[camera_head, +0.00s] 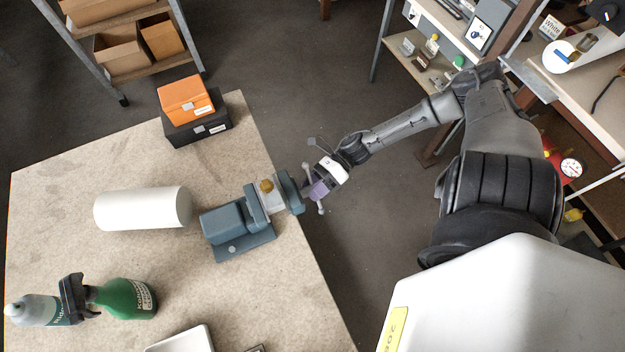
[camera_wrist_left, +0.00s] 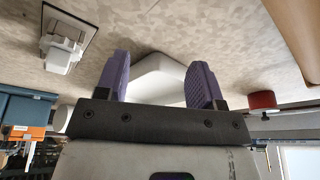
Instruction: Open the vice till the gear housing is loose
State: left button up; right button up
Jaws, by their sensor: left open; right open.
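The blue-grey vice (camera_head: 232,221) stands at the table's right edge. The gear housing, a pale block with a brass-coloured top (camera_head: 267,186), sits between its jaws; a gap beside it is too small to make out. The vice's handle bar (camera_head: 321,209) sticks out past the table edge, tilted, with a knob at each end. My right gripper (camera_head: 317,188), with purple fingers, is open at the handle; contact cannot be told. My left gripper (camera_wrist_left: 160,82) shows only in the left wrist view, open, with a white object (camera_wrist_left: 160,75) seen beyond its fingers.
On the table (camera_head: 60,190) are a white cylinder (camera_head: 143,208), an orange box (camera_head: 186,101) on a black box (camera_head: 197,127), a green bottle (camera_head: 125,298) and a white tray (camera_head: 183,341). Shelves stand at back left and right. Open floor lies right of the table.

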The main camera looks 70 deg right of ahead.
jog(key=shift+a, duration=0.1)
jog(key=shift+c, duration=0.5)
grip_shut()
